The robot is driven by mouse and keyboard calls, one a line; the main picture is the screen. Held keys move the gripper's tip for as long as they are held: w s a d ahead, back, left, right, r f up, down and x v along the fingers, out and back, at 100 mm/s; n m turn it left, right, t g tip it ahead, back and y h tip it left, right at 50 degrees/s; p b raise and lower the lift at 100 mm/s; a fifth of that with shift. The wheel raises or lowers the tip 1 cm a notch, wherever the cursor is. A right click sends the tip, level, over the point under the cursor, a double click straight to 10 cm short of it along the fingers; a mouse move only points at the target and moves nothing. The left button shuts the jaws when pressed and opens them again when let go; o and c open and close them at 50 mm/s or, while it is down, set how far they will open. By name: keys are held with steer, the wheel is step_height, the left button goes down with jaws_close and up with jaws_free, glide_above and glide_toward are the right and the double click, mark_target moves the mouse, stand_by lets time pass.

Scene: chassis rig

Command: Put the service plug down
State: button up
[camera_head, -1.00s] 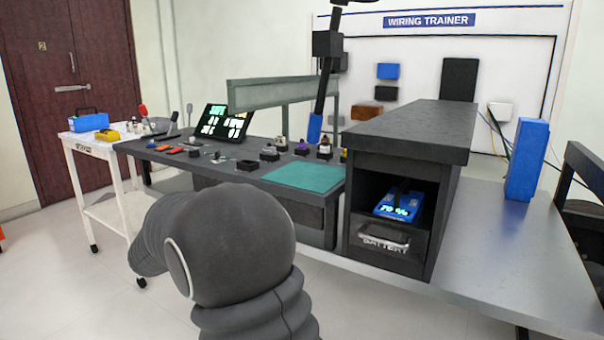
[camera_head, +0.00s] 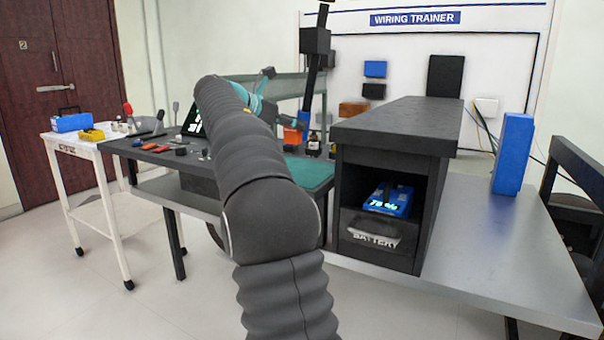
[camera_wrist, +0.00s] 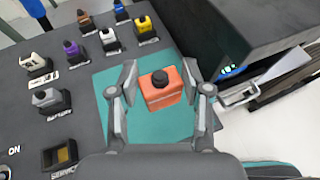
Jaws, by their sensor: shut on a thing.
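The service plug (camera_wrist: 161,92), an orange block with a black knob, is between the fingers of my gripper (camera_wrist: 166,84) in the wrist view. My gripper is shut on it, above the teal mat (camera_wrist: 105,82). How far above the mat it is, I cannot tell. In the head view the orange plug (camera_head: 292,135) shows at the end of my arm, over the bench near the mat (camera_head: 318,170). A dark holder with an open recess (camera_wrist: 46,161), its label partly readable as "SERVICE", sits at the lower left of the wrist view.
Several coloured plugs in dark holders, such as a purple one (camera_wrist: 74,49) and a yellow one (camera_wrist: 144,24), stand left of and beyond the mat. The dark battery cabinet (camera_head: 400,125) stands close on the right. Most of the mat is bare.

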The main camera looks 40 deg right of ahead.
steer(key=shift+s+d+f+b, duration=0.3)
steer(key=shift+s+f+b, duration=0.25)
steer(key=shift+f, duration=0.9)
steer(key=shift+s+d+f+b, duration=0.3)
steer(key=shift+f+b, duration=0.35)
steer(key=shift+f, duration=0.75)
steer(key=shift+s+d+f+b, duration=0.25)
steer(key=shift+s+f+b, duration=0.3)
steer(key=shift+f, duration=0.9)
steer(key=shift+f, duration=0.25)
steer(key=o, duration=1.2)
steer(key=shift+c, duration=0.2)
steer(key=shift+r, duration=0.1)
steer(key=shift+r, duration=0.15)
steer(key=p+v, duration=0.1)
steer(key=v, duration=1.1)
steer(key=shift+p, duration=0.35)
